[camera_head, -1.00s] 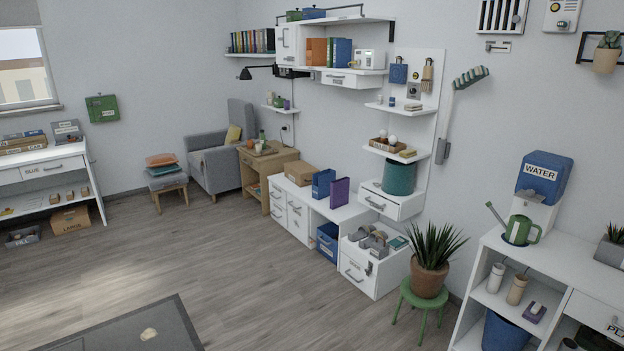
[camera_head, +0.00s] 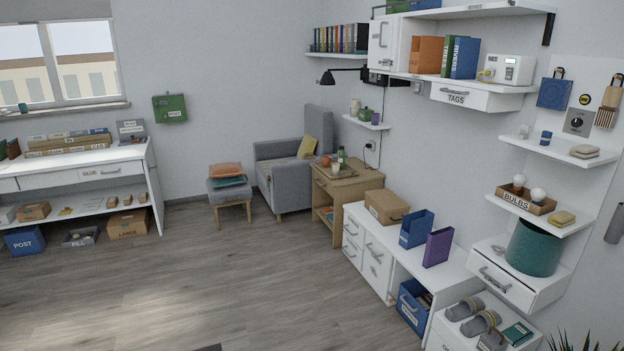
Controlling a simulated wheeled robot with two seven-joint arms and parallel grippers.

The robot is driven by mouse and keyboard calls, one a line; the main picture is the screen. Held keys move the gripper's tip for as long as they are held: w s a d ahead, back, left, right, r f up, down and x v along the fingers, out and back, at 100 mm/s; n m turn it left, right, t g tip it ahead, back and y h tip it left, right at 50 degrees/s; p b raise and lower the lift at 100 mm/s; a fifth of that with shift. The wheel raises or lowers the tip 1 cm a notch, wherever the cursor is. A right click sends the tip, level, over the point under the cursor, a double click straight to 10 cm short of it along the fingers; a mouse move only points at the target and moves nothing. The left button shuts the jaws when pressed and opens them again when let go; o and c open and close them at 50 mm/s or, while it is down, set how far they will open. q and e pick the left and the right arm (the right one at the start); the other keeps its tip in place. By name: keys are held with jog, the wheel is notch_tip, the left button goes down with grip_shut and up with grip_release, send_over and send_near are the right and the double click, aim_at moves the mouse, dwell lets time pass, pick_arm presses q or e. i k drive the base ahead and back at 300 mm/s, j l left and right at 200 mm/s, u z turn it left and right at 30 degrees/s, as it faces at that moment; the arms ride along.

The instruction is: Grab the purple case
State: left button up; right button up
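The purple case (camera_head: 438,247) stands upright on the low white shelf desk (camera_head: 463,268), towards its right end. A blue open-topped file box (camera_head: 416,229) stands just to its left, a little apart. Neither of my grippers is in view, and nothing touches the case.
A cardboard box (camera_head: 387,207) sits on the same desk, further left. Slippers (camera_head: 480,322) lie on a lower white unit at the front right. A wooden side table (camera_head: 347,200) and a grey armchair (camera_head: 290,175) stand beyond. The wooden floor (camera_head: 250,270) in front is clear.

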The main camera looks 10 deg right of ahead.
aim_at(439, 243)
jog(key=i+j, duration=0.1)
jog(key=i, duration=0.75)
jog(key=i+j+u, duration=0.1)
jog(key=i, duration=0.75)
jog(key=i+l+z, duration=0.1)
jog(key=i+z, duration=0.7)
jog(key=i+j+z, duration=0.2)
jog(key=i+z, duration=0.25)
jog(key=i+j+z, duration=0.25)
jog(key=z, duration=0.15)
